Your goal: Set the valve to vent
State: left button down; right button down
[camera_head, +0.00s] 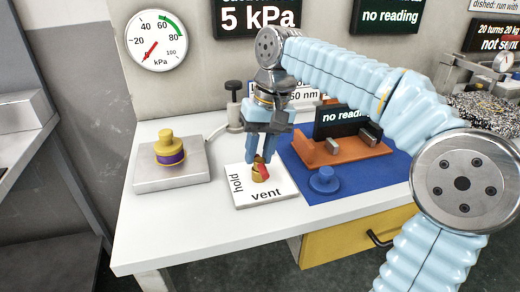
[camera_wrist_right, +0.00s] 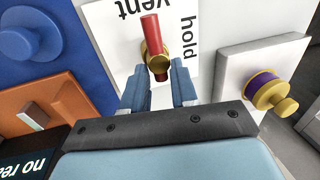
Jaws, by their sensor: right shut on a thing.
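The valve (camera_wrist_right: 153,45) is a brass body with a red handle, on a white plate (camera_head: 286,190) marked "hold" at the left and "vent" at the front. In the head view its red handle (camera_head: 264,172) points toward the "vent" side; in the wrist view it also points toward that word. My right gripper (camera_head: 258,160) comes down from above with its blue fingers around the valve, shut on it. The fingers partly hide the brass body. In the right wrist view the gripper's fingertips (camera_wrist_right: 158,78) straddle the brass part. My left gripper is not in view.
A grey block with a brass and purple weight (camera_head: 168,150) stands left of the plate. A blue mat (camera_head: 345,187) with an orange fixture (camera_head: 340,149) and a blue knobbed disc (camera_head: 324,181) lies at the right. The wall gauge (camera_head: 156,41) reads near zero; a display shows 5 kPa.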

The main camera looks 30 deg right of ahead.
dwell(0.3)
jog(key=c, duration=0.9)
grip_release()
jog(key=shift+s+d+r, duration=0.1)
jog(key=shift+d+r, duration=0.3)
jog(key=shift+r, duration=1.55)
jog(key=shift+s+d+r, duration=0.1)
jog(key=shift+d+r, duration=0.25)
jog(key=shift+r, duration=1.65)
jog(key=shift+s+d+r, duration=0.1)
jog(key=shift+d+r, duration=0.3)
jog(key=shift+r, duration=1.55)
